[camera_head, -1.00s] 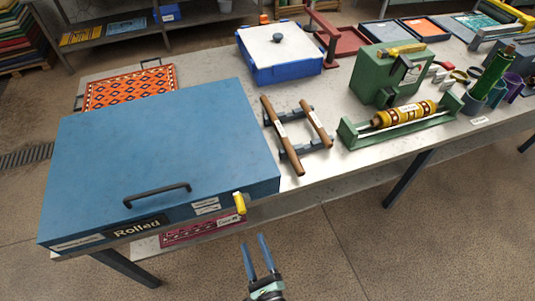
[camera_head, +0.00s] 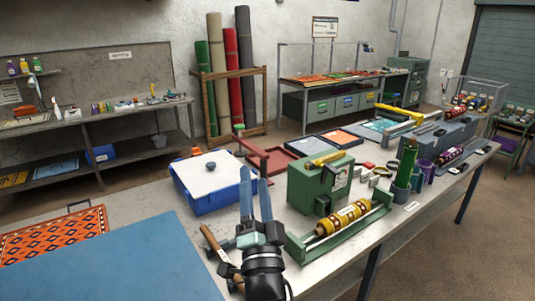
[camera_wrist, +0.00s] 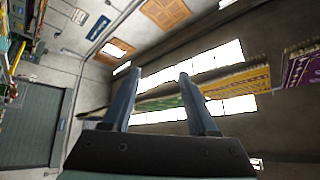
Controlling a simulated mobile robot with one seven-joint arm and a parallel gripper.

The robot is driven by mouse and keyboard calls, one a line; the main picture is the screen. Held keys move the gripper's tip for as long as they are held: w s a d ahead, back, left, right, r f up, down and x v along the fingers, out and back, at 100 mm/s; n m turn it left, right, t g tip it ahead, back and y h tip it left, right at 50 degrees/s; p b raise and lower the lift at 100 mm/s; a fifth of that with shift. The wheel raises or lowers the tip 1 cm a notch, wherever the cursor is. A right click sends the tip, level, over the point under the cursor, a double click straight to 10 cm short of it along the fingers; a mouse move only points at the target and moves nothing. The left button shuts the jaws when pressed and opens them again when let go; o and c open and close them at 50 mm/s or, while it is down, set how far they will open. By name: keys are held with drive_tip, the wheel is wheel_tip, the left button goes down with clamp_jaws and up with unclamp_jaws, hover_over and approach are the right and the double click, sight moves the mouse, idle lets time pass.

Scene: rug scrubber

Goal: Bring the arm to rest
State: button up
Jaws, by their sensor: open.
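My gripper (camera_head: 256,200) is open and empty, with its two blue-grey fingers pointing up in the head view. That view looks up at the ceiling, bright windows and hanging rugs.
A blue bin (camera_head: 205,190), a green machine (camera_head: 317,184) and a green cradle with a yellow roll (camera_head: 345,217) stand on the table. Floor at the right is clear.

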drive_tip(key=s+d+r+n+t+h+b, duration=0.15)
drive_tip(key=s+r, duration=0.25)
drive_tip(key=r, duration=0.5)
drive_tip(key=s+r+n+t+h, duration=0.15)
drive_tip(key=s+r, duration=0.25)
drive_tip(key=r, duration=0.4)
drive_tip(key=s+r+n, duration=0.3)
drive_tip(key=s+r, duration=0.2)
drive_tip(key=s, duration=0.2)
drive_tip(key=s+d+r+n+t+b, duration=0.1)
drive_tip(key=s+r+n, duration=0.2)
drive_tip(key=s+r, duration=0.2)
drive_tip(key=s, duration=0.3)
drive_tip(key=shift+s+r, duration=0.15)
drive_tip(key=shift+r, duration=0.25)
drive_tip(key=shift+s, duration=0.1)
drive_tip(key=shift+c, duration=0.5)
drive_tip(key=shift+a, duration=0.15)
drive_tip(key=shift+c, duration=0.2)
